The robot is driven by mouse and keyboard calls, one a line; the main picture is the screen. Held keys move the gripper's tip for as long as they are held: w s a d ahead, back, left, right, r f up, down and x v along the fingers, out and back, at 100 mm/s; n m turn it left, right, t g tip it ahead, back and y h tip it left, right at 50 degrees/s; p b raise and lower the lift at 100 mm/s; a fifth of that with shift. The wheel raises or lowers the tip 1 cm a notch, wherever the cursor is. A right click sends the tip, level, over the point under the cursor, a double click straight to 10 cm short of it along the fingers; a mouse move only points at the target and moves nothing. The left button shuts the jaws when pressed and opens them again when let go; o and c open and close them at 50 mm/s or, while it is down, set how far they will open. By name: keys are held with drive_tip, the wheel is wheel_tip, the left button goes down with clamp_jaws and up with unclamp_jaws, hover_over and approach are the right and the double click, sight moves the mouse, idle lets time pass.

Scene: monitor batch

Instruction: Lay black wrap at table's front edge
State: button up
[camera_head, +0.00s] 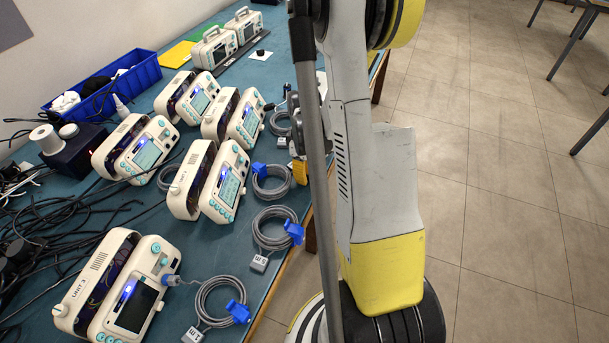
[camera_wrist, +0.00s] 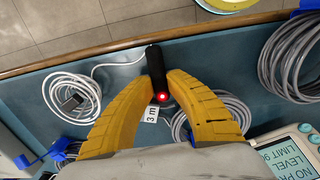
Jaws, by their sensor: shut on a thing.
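A black wrap (camera_wrist: 155,68), a short dark strip, shows in the wrist view between the yellow fingertips of my gripper (camera_wrist: 160,88). My gripper is shut on its near end, and its far end points toward the wooden front edge (camera_wrist: 120,47) of the table. I cannot tell whether the wrap touches the tabletop. A red light spot lies at its near end, just above a white "3 m" tag (camera_wrist: 151,114). In the head view my gripper (camera_head: 299,170) is mostly hidden behind my arm, and the wrap cannot be made out.
A white cable loop (camera_wrist: 95,65) with a grey plug lies left of the wrap. Grey coils (camera_wrist: 297,58) with blue clips lie along the edge. Several monitors (camera_head: 136,289) stand on the blue table (camera_head: 245,212). A blue bin (camera_head: 135,73) is at the back.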

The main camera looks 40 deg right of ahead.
drive_tip(key=o, duration=0.8)
drive_tip(key=shift+f, duration=0.15)
drive_tip(key=a+r+t+p, duration=0.1)
drive_tip(key=a+r+p, duration=0.2)
drive_tip(key=r, duration=0.6)
drive_tip(key=a+r+p, duration=0.3)
drive_tip(key=r, duration=0.6)
drive_tip(key=s+a+r+m+t, duration=0.1)
drive_tip(key=s+a+r+t, duration=0.1)
drive_tip(key=a+r, duration=0.2)
drive_tip(key=s+a+r+m+t, duration=0.2)
drive_tip(key=a+r, duration=0.1)
drive_tip(key=a, duration=0.5)
drive_tip(key=s+a+r+m+t, duration=0.1)
drive_tip(key=s+a+r+t, duration=0.1)
drive_tip(key=a+r, duration=0.2)
drive_tip(key=shift+s+a+r+m, duration=0.15)
drive_tip(key=shift+a, duration=0.65)
drive_tip(key=shift+s+a+r+m, duration=0.1)
drive_tip(key=shift+a+r+m, duration=0.05)
drive_tip(key=shift+a, duration=0.6)
